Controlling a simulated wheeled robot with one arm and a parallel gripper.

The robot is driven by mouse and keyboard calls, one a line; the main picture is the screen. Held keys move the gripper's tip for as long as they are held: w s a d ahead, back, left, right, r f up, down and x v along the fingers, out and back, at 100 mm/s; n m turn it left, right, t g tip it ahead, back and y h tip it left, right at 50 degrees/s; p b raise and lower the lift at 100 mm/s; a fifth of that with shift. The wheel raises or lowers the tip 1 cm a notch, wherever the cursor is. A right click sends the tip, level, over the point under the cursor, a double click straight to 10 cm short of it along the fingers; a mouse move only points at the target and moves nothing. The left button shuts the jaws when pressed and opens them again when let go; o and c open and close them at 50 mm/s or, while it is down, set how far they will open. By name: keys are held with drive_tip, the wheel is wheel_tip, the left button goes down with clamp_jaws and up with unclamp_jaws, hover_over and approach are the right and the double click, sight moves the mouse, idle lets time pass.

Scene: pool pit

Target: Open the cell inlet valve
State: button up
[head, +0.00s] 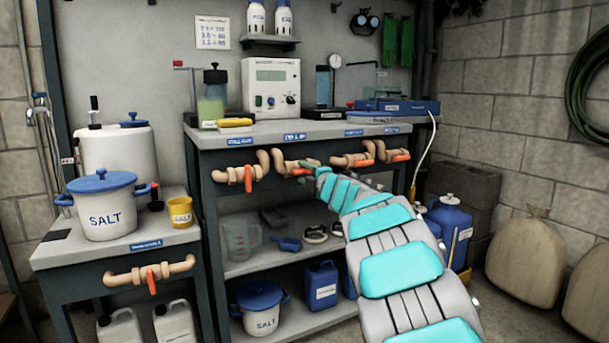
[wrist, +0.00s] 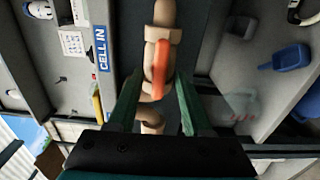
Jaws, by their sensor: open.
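The cell inlet valve is the second from the left on the bench front, above the lower shelf. In the wrist view its beige pipe (wrist: 165,12) and orange handle (wrist: 157,68) show beside the blue CELL IN label (wrist: 101,42). The handle appears to run roughly along the pipe. My gripper (wrist: 157,100) is open, its green fingers on either side of the handle's near end, with gaps visible. In the head view my gripper (head: 308,168) is at this valve, partly hiding it; a bit of the orange handle (head: 299,172) shows.
Similar valves sit close by: one with a hanging orange handle (head: 248,178) at left, others (head: 352,160) at right. A side table valve (head: 151,274) is lower left. The lower shelf holds a jug (head: 241,241) and a blue scoop (head: 287,243).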

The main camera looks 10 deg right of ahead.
drive_tip(key=shift+s, duration=0.1)
drive_tip(key=v, duration=0.7)
drive_tip(key=shift+s, duration=0.25)
drive_tip(key=shift+d, duration=0.15)
drive_tip(key=s+d+m+g+h+p, duration=0.3)
drive_tip(key=s+d+m+h+p, duration=0.1)
drive_tip(key=s+d+m+h, duration=0.75)
drive_tip(key=s+d+f+m+g+p, duration=0.1)
drive_tip(key=s+f+m+g, duration=0.15)
drive_tip(key=s, duration=0.25)
drive_tip(key=s+d+f+m+g, duration=0.2)
drive_tip(key=s+m, duration=0.1)
drive_tip(key=s, duration=0.2)
drive_tip(key=s+a+f+m+g+y+p, duration=0.1)
drive_tip(key=s+a+f+g+y, duration=0.1)
drive_tip(key=s, duration=1)
drive_tip(key=s+a+f+m+g+y+p, duration=0.1)
drive_tip(key=s+a+f+g, duration=0.4)
drive_tip(key=s, duration=0.8)
drive_tip(key=s+a+f+m+g+y+p, duration=0.2)
drive_tip(key=s+a+f, duration=0.4)
drive_tip(key=s+a, duration=0.3)
drive_tip(key=s+g+y, duration=0.1)
drive_tip(key=s+g, duration=0.1)
drive_tip(key=s, duration=0.2)
drive_tip(key=shift+a+f+m, duration=0.25)
drive_tip(key=shift+a+m, duration=0.1)
drive_tip(key=shift+m, duration=0.05)
